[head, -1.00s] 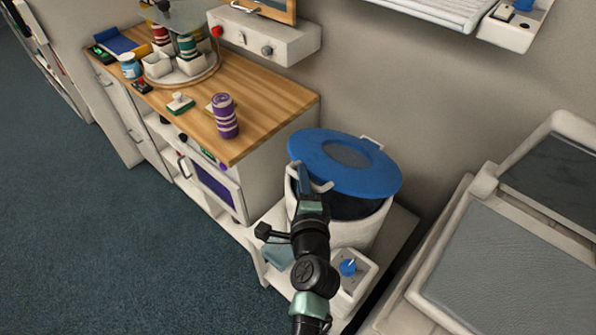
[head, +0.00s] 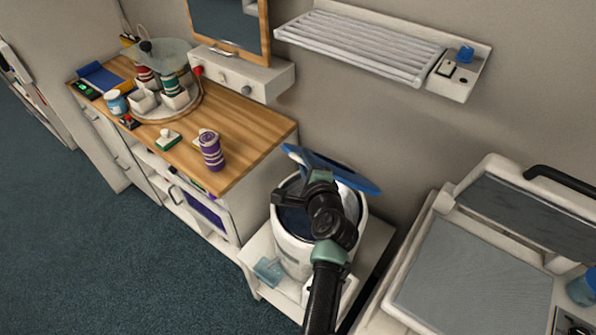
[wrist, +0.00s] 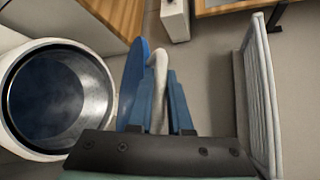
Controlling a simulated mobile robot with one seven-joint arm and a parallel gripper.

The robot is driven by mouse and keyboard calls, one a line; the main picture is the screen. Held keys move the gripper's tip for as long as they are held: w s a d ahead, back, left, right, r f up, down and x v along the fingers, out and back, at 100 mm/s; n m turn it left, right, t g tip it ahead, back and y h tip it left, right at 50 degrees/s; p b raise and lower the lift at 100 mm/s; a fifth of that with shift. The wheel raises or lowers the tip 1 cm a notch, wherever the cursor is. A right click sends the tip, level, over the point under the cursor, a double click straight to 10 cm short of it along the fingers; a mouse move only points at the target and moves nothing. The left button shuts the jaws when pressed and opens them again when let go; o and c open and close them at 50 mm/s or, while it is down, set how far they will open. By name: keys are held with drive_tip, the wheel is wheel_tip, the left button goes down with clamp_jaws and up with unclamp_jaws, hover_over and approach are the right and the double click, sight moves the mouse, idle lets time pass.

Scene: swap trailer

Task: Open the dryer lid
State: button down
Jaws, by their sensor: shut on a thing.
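The dryer (head: 291,254) is a white round tub on a low white stand. Its blue lid (head: 357,179) is tilted up steeply at the tub's back right side. In the wrist view the lid (wrist: 132,84) shows nearly edge-on, and the dark round opening of the tub (wrist: 60,98) is uncovered at left. My gripper (wrist: 156,92) is shut on the pale lid handle (wrist: 158,62), with blue fingers on either side of it. In the head view my arm covers the gripper tips and part of the tub.
A wooden counter (head: 255,137) with a purple striped cup (head: 210,150) is at left. A white slatted rack (head: 360,41) hangs on the wall above. A grey-topped unit (head: 475,282) stands close at right.

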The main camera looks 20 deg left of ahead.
drive_tip(key=shift+w+d+r, duration=0.2)
drive_tip(key=shift+w+r, duration=0.25)
drive_tip(key=shift+w+d+r, duration=0.2)
drive_tip(key=shift+w+r, duration=0.2)
drive_tip(key=shift+w, duration=0.05)
drive_tip(key=c, duration=0.8)
unclamp_jaws()
drive_tip(key=shift+c, duration=0.2)
drive_tip(key=b+v, duration=0.1)
drive_tip(key=v, duration=1.2)
